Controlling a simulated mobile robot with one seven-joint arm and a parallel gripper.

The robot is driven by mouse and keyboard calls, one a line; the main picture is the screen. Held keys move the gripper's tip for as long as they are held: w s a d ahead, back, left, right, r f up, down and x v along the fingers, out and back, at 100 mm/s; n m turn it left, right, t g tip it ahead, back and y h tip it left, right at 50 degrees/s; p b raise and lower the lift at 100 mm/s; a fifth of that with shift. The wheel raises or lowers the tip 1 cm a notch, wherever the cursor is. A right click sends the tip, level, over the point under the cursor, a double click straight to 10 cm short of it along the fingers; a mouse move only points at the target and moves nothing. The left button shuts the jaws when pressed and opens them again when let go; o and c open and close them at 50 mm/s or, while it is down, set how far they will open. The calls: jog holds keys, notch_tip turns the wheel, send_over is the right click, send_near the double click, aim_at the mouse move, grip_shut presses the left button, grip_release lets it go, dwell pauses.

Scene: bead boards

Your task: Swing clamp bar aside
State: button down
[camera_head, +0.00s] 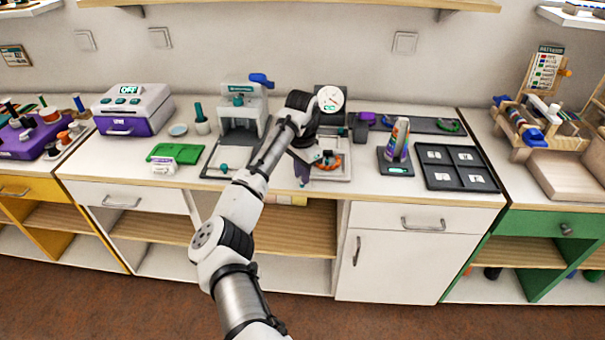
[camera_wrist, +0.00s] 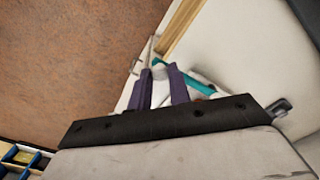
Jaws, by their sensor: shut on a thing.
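The gauge station (camera_head: 340,173) is on the white counter, with a round dial (camera_head: 331,99) and an orange ring-shaped part (camera_head: 333,161) on its pale base. My gripper (camera_head: 303,182) is at the station's left front, pointing down. In the wrist view its two purple fingers (camera_wrist: 161,76) are closed around a small pale knob-like piece (camera_wrist: 158,72). A teal bar (camera_wrist: 189,79) runs from beside this piece toward the right; it looks like the clamp bar. The right finger hides part of it, and the join between bar and knob is unclear.
A grey press (camera_head: 240,125) with a blue handle stands to the left. A spray-can-like bottle (camera_head: 398,139) on a dark stand and a black divided tray (camera_head: 455,167) are to the right. The counter's front edge is close below my gripper.

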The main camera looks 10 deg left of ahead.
dwell(0.3)
jog(key=c, duration=1.3)
grip_release()
jog(key=shift+r, duration=0.1)
notch_tip(320, 180, up, 14)
jog(key=b, duration=0.1)
